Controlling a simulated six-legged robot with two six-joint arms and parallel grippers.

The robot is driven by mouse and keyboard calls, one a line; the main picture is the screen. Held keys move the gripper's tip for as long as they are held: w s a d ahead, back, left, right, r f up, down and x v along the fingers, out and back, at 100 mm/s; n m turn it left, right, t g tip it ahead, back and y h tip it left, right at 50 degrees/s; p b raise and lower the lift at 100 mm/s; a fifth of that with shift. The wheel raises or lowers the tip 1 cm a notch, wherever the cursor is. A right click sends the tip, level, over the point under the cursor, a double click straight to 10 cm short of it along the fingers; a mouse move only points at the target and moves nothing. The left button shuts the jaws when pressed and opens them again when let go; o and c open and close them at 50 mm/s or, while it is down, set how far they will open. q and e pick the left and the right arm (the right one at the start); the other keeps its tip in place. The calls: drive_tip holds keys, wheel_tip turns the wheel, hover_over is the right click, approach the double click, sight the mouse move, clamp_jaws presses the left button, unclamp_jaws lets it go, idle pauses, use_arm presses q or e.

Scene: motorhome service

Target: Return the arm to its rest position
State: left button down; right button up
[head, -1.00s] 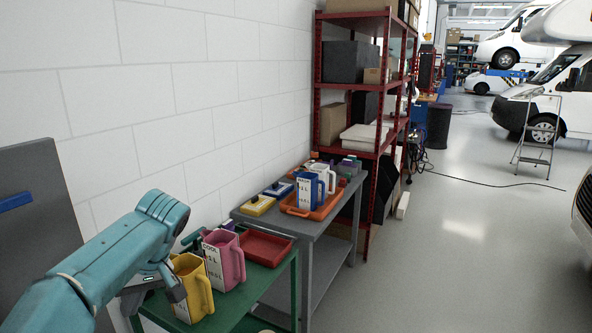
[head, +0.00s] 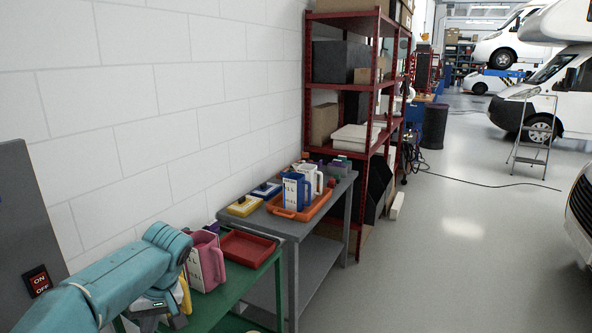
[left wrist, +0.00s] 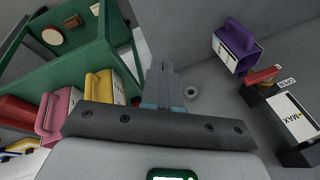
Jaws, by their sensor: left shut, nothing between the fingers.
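My left arm reaches in from the lower left of the head view. My left gripper (head: 168,318) is low, beside the yellow jug (head: 186,296), which it and the arm largely hide. I cannot tell whether they touch. In the left wrist view my left gripper (left wrist: 165,72) has its fingers together with nothing between them. The pink jug (head: 208,262) stands just behind on the green table (head: 236,284). The pink jug (left wrist: 62,110) and yellow jug (left wrist: 103,88) also show left of the fingers in the wrist view. My right gripper is not in view.
A red tray (head: 247,247) lies on the green table. A grey table (head: 290,226) beyond bears an orange tray (head: 318,208) with jugs. A grey panel (head: 25,200) with an ON/OFF switch (head: 38,281) stands left. A purple container (left wrist: 236,48) shows in the wrist view.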

use_arm(q)
drive_tip(key=s+d+f+m+h, duration=0.2)
drive_tip(key=s+d+f, duration=0.15)
drive_tip(key=f, duration=0.45)
drive_tip(key=s+d+f+m+h, duration=0.2)
drive_tip(key=d+f, duration=0.2)
drive_tip(key=f, duration=0.5)
drive_tip(key=s+d+f+m+h, duration=0.1)
drive_tip(key=s+d+f+h, duration=0.2)
drive_tip(key=f, duration=0.5)
drive_tip(key=s+d+f, duration=0.3)
drive_tip(key=s+f, duration=0.1)
drive_tip(key=s, duration=0.5)
drive_tip(key=s+d+f+h, duration=0.1)
drive_tip(key=s+d+f, duration=0.2)
drive_tip(key=s, duration=0.6)
wheel_tip(320, 180, down, 2)
drive_tip(key=shift+s+d+f+t+b, duration=0.1)
drive_tip(key=shift+s+d+t+b, duration=0.2)
drive_tip(key=shift+d+b, duration=0.1)
drive_tip(key=shift+a, duration=0.15)
